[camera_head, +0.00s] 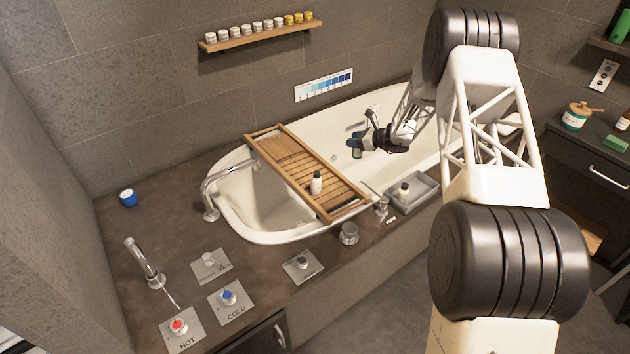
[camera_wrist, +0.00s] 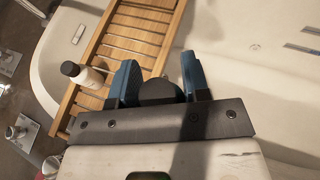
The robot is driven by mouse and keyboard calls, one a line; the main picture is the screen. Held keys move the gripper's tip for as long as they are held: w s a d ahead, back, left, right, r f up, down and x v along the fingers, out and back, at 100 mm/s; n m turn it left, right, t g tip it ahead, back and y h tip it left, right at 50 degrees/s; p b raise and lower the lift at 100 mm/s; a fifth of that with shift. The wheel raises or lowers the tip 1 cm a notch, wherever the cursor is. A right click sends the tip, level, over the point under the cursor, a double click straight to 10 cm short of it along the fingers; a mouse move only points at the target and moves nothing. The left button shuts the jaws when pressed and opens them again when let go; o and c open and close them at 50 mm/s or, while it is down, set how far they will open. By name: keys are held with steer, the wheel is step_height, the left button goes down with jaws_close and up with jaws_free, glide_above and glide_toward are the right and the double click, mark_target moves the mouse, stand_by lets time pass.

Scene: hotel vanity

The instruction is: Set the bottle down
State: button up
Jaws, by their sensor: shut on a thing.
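My gripper (camera_head: 356,141) is over the bathtub (camera_head: 262,237), beyond and to the right of the wooden bath tray. In the wrist view its two blue fingers (camera_wrist: 158,72) are shut on a dark, round-topped thing (camera_wrist: 160,92), which looks like the bottle's cap. In the head view a dark bottle-like shape (camera_head: 357,154) hangs below the fingers, over the tub and apart from the tray. Most of its body is hidden. Another bottle, white with a dark cap (camera_head: 316,183), stands on the wooden tray (camera_head: 285,150); it also shows in the wrist view (camera_wrist: 82,74).
A grey tray (camera_head: 419,198) on the tub's near ledge holds a small dark-capped bottle (camera_head: 403,191). A tall curved faucet (camera_head: 208,197) and a metal knob (camera_head: 348,233) stand by the tub. The wooden tray has bare slats around its bottle.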

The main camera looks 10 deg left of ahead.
steer(key=s+a+r+n+g, duration=0.1)
steer(key=s+a, duration=0.1)
steer(key=a, duration=1.4)
steer(key=shift+s+a+r+n+g, duration=0.15)
steer(key=shift+s+a+n+g, duration=0.1)
steer(key=shift+n+g, duration=0.15)
step_height(320, 180, down, 6)
steer(key=shift+d, duration=0.1)
steer(key=shift+f, duration=2.05)
steer(key=shift+f, duration=0.1)
steer(key=o, duration=1)
steer(key=shift+c, duration=0.2)
